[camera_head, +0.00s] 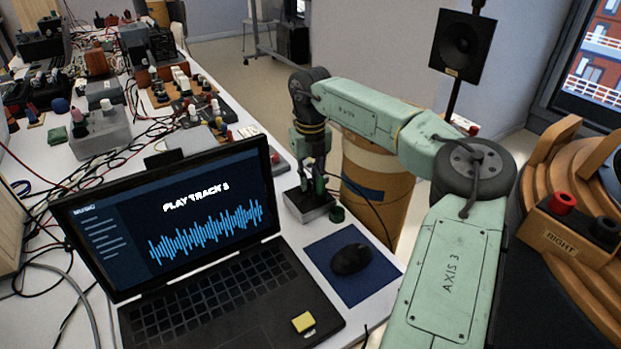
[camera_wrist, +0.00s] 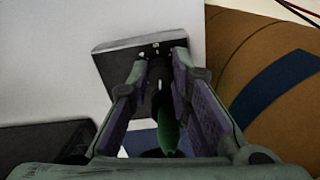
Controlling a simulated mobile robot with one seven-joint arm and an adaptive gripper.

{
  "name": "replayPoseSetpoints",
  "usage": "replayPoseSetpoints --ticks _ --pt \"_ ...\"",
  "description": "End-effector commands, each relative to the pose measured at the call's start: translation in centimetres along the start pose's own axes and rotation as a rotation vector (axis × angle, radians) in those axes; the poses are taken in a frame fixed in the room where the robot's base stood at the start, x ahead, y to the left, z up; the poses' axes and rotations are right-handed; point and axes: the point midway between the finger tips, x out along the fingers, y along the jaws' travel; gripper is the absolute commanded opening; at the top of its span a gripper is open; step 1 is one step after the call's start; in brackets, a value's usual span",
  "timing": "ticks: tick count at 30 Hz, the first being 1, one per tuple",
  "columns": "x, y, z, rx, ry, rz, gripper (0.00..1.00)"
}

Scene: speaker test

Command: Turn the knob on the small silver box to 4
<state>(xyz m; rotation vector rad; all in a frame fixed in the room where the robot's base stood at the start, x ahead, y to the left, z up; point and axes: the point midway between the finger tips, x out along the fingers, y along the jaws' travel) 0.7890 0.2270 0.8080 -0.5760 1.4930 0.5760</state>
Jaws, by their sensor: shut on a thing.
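The small silver box (camera_head: 306,207) stands on the white table, right of the laptop and behind the mouse mat. It also shows in the wrist view (camera_wrist: 112,66), with small white marks on its top that I cannot read. My gripper (camera_head: 313,187) reaches down onto the box from above. In the wrist view my gripper (camera_wrist: 160,68) is shut on the dark knob (camera_wrist: 158,72), with one finger on each side. The fingers hide much of the knob, and I cannot tell which mark it points to.
A laptop (camera_head: 200,200) showing "PLAY TRACK 3" stands left of the box. A dark mouse (camera_head: 351,259) lies on a blue mat (camera_head: 375,289) in front. A brown drum (camera_head: 375,180) stands close on the right. Cables and boxes crowd the back left.

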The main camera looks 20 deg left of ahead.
Motion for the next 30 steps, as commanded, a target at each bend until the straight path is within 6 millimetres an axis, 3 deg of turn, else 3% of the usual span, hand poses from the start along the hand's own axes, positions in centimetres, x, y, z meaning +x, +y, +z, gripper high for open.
replayPoseSetpoints --ticks 8,9,17,26,30 --pt "-0.1 -0.1 0.0 0.000 -0.001 -0.001 0.00" --pt "-0.1 -0.1 0.0 0.000 -0.001 -0.001 0.21" --pt "0.0 -0.1 0.0 -0.001 -0.001 -0.001 0.39" --pt "-0.1 0.0 0.0 -0.001 0.000 0.000 0.39" --pt "-1.3 0.0 0.0 -0.001 -0.002 -0.001 0.39"
